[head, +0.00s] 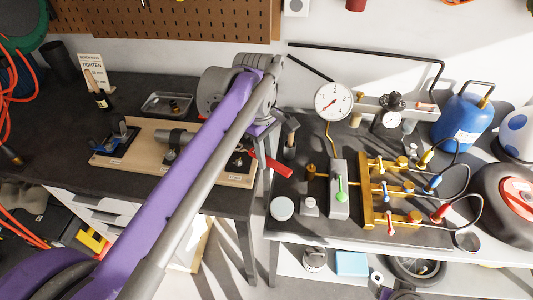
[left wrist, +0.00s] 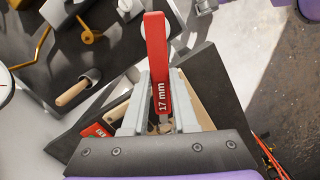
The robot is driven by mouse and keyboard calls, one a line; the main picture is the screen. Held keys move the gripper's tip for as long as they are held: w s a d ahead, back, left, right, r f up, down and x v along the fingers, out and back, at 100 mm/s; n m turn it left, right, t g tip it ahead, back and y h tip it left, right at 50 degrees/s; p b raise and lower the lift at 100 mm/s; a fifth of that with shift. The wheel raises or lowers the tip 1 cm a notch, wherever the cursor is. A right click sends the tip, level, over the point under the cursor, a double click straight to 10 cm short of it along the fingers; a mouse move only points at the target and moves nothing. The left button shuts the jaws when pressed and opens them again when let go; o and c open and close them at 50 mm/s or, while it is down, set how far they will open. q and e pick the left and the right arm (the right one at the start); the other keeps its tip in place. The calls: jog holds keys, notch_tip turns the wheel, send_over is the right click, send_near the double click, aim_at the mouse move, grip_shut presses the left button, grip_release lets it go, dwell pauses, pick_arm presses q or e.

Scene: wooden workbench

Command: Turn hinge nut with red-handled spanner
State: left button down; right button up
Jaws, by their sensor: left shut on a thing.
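My left gripper (head: 262,148) is at the right end of the wooden board, partly hidden behind my purple arm. It is shut on the red-handled spanner (head: 275,165), whose red end sticks out to the right. In the left wrist view the spanner's red handle (left wrist: 157,65), marked "17 mm", stands between the jaws of the gripper (left wrist: 158,112). The spanner's head is hidden. The wooden board (head: 150,127) carries a blue fixture (head: 116,138) and a grey cylindrical fitting (head: 172,140). I cannot make out the hinge nut. My right gripper is not in view.
A metal tray (head: 167,104) and a card reading "TIGHTEN" (head: 93,69) stand behind the board. A gap separates this bench from the right bench, which holds a gauge (head: 333,101), a brass manifold (head: 377,190) and a blue tank (head: 462,122). Another red piece (left wrist: 97,130) shows beside the jaws.

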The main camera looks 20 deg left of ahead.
pick_arm(q)
jog(key=shift+s+f+b, duration=0.2)
jog(key=shift+f+b, duration=0.1)
jog(key=shift+f, duration=0.2)
jog(key=shift+s+f+b, duration=0.15)
jog(key=shift+f+b, duration=0.15)
jog(key=shift+f, duration=0.15)
notch_tip(320, 180, down, 2)
jog(key=shift+f+b, duration=0.15)
jog(key=shift+b, duration=0.65)
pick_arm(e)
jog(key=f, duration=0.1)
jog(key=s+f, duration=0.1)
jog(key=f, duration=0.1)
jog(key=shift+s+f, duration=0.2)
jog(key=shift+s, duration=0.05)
pick_arm(q)
jog(key=shift+w+f, duration=0.15)
jog(key=shift+w, duration=0.05)
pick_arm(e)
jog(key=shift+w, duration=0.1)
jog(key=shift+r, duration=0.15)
pick_arm(q)
jog(key=shift+f, duration=0.65)
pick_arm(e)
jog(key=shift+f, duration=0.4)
pick_arm(q)
jog(key=shift+s, duration=0.1)
